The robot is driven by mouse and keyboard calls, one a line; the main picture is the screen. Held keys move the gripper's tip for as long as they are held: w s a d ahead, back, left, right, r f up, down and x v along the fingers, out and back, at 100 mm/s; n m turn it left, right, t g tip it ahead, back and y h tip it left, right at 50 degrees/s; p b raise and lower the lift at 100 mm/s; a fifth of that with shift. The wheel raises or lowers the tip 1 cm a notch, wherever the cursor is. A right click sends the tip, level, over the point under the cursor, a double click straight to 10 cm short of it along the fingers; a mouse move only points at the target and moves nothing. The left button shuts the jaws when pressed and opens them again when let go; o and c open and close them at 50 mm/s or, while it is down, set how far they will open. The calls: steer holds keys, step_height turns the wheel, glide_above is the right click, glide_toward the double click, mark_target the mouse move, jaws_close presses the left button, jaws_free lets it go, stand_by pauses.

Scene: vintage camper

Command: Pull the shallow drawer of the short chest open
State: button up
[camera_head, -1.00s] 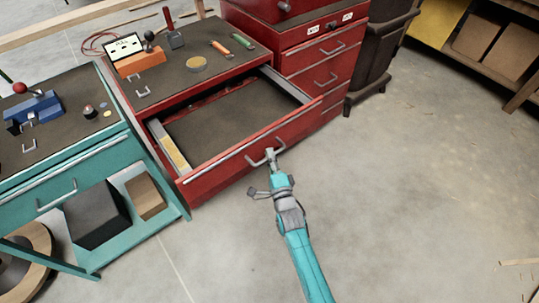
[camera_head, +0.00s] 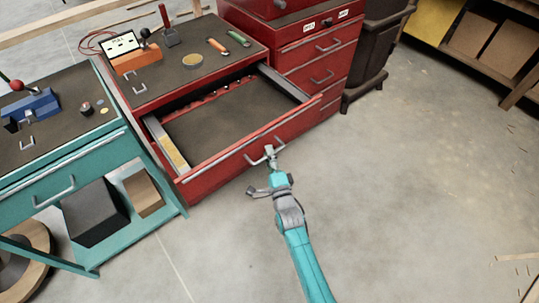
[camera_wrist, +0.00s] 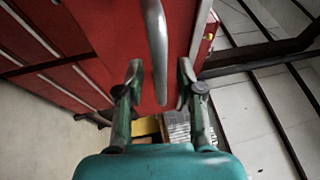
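The short red chest (camera_head: 170,88) stands at the upper left in the head view. Its shallow drawer (camera_head: 215,120) is pulled far out, showing a dark, empty floor and a light strip at the left side. The drawer's metal handle (camera_head: 252,162) is on the red front. My gripper (camera_head: 271,154) is at this handle, at the right part of it. In the wrist view the fingers of my gripper (camera_wrist: 158,82) stand apart, one on each side of the handle bar (camera_wrist: 155,40). Neither finger clearly presses on the bar.
A teal workbench (camera_head: 90,150) stands left of the chest. A taller red cabinet (camera_head: 305,70) and a dark stove-like piece (camera_head: 375,60) stand to the right. Tools and a sign (camera_head: 120,45) rest on the chest top. The floor (camera_head: 420,190) at right is clear.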

steer(key=v, duration=1.2)
steer(key=shift+f, duration=0.1)
steer(key=s+d+n+g+h, duration=0.1)
steer(key=s+d+n, duration=0.35)
steer(key=s, duration=0.65)
steer(key=s+d+n+g+h, duration=0.1)
steer(key=s+d+n, duration=0.3)
steer(key=s, duration=0.7)
steer(key=s+d+r+n+g+h, duration=0.1)
steer(key=s+r+n, duration=0.3)
steer(key=s, duration=0.5)
steer(key=s+d+r+n+g+h, duration=0.1)
steer(key=s+d+r+n, duration=0.2)
steer(key=s+r, duration=0.5)
steer(key=shift+s+d+r+n+g, duration=0.2)
steer(key=shift+s+d+n+g, duration=0.15)
steer(key=shift+d, duration=0.2)
